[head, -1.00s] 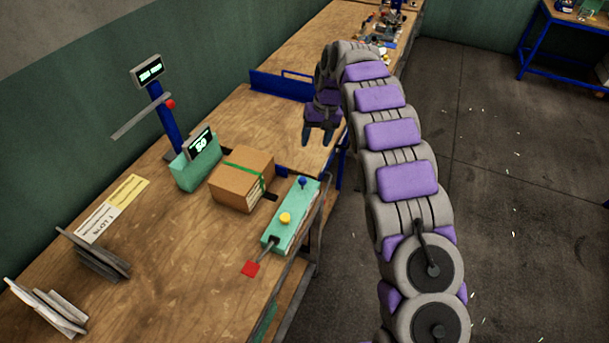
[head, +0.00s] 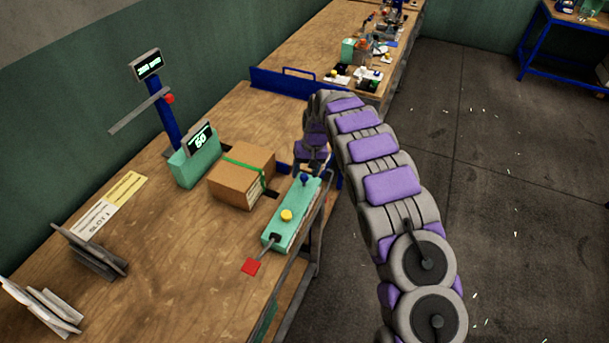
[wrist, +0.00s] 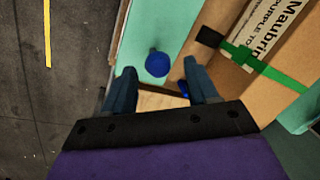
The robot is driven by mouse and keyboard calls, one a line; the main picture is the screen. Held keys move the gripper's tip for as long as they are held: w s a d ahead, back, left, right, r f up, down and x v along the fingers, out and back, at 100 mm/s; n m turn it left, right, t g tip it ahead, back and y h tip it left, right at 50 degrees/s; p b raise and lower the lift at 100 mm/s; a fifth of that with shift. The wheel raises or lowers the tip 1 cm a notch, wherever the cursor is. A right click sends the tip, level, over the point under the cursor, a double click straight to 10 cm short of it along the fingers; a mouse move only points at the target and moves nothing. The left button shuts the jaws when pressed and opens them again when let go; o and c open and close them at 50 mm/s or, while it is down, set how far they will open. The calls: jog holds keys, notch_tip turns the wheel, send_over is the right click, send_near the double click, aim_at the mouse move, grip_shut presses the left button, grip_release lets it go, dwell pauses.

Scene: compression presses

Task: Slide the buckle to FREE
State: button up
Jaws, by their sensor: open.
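A teal panel (head: 292,215) on the bench's right edge carries a blue knob (head: 304,180) at its far end and a yellow button (head: 286,215). A cardboard box (head: 240,178) with a green strap (head: 244,164) stands left of it. My gripper (head: 309,169) is open and empty, close to the panel's far end. In the wrist view the blue knob (wrist: 157,64) appears between its fingertips; contact is not visible.
A red-tipped lever (head: 251,266) sticks out at the panel's near end. A post with a display (head: 147,65) and a teal unit with a display (head: 197,158) stand behind the box. Grey plates (head: 88,250) stand in slots at left.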

jog(key=shift+a+f, duration=0.1)
jog(key=shift+f, duration=0.7)
jog(key=shift+c, duration=0.2)
grip_shut()
jog(key=shift+s, duration=0.1)
